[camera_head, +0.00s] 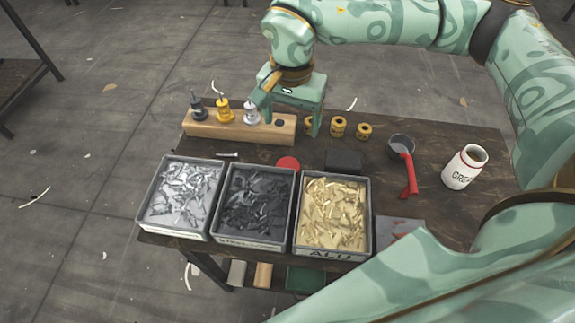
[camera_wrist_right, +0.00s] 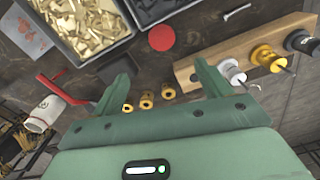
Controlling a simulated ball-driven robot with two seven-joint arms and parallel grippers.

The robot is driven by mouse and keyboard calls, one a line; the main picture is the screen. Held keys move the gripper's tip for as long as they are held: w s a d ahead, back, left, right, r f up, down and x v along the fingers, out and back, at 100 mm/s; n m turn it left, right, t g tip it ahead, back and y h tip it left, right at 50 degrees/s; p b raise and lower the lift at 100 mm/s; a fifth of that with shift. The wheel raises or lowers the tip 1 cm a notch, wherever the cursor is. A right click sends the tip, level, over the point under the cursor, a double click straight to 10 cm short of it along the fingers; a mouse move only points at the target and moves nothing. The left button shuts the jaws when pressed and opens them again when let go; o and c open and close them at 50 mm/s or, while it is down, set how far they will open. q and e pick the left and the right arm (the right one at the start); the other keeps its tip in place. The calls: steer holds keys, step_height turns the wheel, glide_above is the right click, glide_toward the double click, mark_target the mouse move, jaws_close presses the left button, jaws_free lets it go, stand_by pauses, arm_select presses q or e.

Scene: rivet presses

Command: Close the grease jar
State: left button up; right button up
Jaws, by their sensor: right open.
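The white grease jar (camera_head: 462,168) stands at the right of the table with its mouth uncovered. It also shows at the left in the right wrist view (camera_wrist_right: 45,113). A flat red disc (camera_head: 288,162), which looks like a lid, lies behind the bins; it shows near the top in the wrist view (camera_wrist_right: 162,38). My right gripper (camera_head: 290,118) is open and empty above the right end of the wooden block, behind the disc and far left of the jar. Its spread fingers (camera_wrist_right: 162,75) show in the wrist view. My left gripper is out of view.
A wooden block (camera_head: 240,128) holds several nozzle-like parts. Three bins of rivets (camera_head: 255,240) line the front. Brass rings (camera_head: 338,127), a black block (camera_head: 343,161) and a grey cup (camera_head: 401,142) with a red handle stand between disc and jar.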

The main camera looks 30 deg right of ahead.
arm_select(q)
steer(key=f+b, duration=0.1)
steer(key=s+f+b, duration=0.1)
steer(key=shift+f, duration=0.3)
arm_select(e)
glide_above(289, 164)
steer(key=f, duration=0.9)
steer(key=shift+s+f, duration=0.1)
steer(key=shift+s, duration=0.15)
steer(key=f+b, duration=0.2)
steer(key=f, duration=0.3)
steer(key=shift+w+f+b, duration=0.2)
steer(key=shift+w+b, duration=0.05)
steer(key=shift+b, duration=0.15)
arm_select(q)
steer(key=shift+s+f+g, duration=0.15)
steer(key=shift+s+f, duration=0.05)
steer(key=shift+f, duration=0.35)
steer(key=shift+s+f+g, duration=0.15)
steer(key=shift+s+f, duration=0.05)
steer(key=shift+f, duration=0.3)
arm_select(e)
steer(key=shift+r, duration=0.1)
steer(key=shift+c, duration=0.4)
steer(key=c, duration=1)
